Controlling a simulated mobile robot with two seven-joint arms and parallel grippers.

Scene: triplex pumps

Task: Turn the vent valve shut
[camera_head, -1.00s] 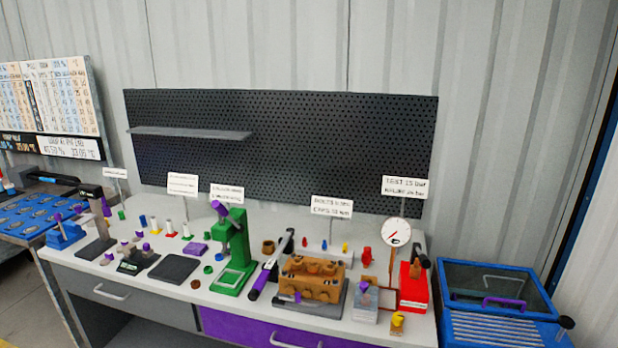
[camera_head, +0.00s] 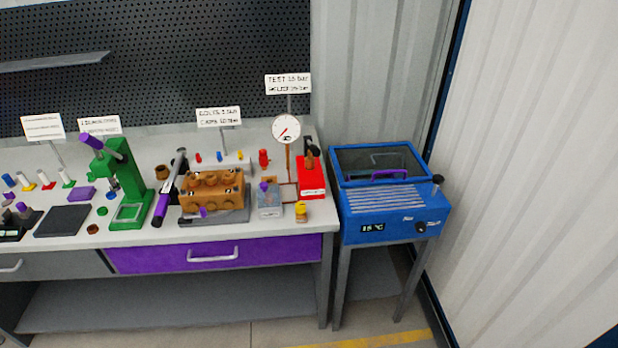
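The bench (camera_head: 290,232) carries a pump test setup near its right end. A round white pressure gauge (camera_head: 286,129) with a red needle stands on a thin post. Right of it is a red box (camera_head: 312,178) with a dark knob or handle on top. Left of the post is a small grey block (camera_head: 270,206) with a purple knob (camera_head: 264,187) on top. A yellow part (camera_head: 301,211) stands in front. I cannot tell for certain which of these is the vent valve or how it is turned. Neither of my grippers is in view.
A brown pump body (camera_head: 212,196) sits on a grey plate left of the block. A long purple-handled tool (camera_head: 160,208) and a green press (camera_head: 130,190) stand further left. A blue machine (camera_head: 390,222) stands beyond the bench's right end. The floor in front is clear.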

